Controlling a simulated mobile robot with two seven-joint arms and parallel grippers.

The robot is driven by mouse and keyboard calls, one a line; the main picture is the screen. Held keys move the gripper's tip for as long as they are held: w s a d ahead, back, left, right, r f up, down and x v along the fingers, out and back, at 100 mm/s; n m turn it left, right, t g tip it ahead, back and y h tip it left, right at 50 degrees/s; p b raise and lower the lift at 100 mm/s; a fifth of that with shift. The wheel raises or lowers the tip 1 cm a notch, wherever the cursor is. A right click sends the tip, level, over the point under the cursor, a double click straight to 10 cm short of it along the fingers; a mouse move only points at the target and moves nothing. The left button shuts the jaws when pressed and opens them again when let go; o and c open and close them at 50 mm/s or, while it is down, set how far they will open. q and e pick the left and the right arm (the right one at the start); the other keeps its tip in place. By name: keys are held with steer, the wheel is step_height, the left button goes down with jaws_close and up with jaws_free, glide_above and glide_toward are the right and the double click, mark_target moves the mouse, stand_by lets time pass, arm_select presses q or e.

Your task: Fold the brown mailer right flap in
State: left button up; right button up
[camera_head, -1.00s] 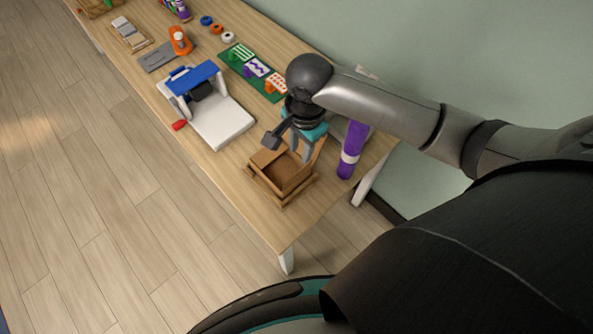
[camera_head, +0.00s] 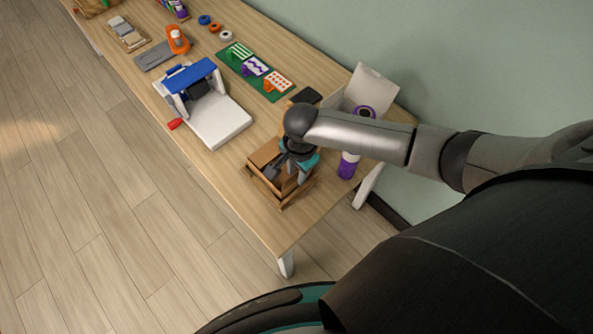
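The brown mailer (camera_head: 257,180) is a small open box near the front right end of the wooden table. One brown flap (camera_head: 265,152) shows on its far left side, lying over part of the opening. My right gripper (camera_head: 288,174) is over the mailer, with its fingers down at the opening and its right side. The gripper and wrist hide the right flap and much of the inside. I cannot tell how far apart the fingertips are or whether they touch the flap. My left gripper is not in view.
A purple and white cylinder (camera_head: 348,166) stands close right of the mailer, partly behind my arm. An open white box (camera_head: 370,88) is behind it. A white and blue machine (camera_head: 222,122) stands to the left. A green board with cards (camera_head: 238,60) lies further back.

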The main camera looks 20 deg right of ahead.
jaws_close()
stand_by(1.4)
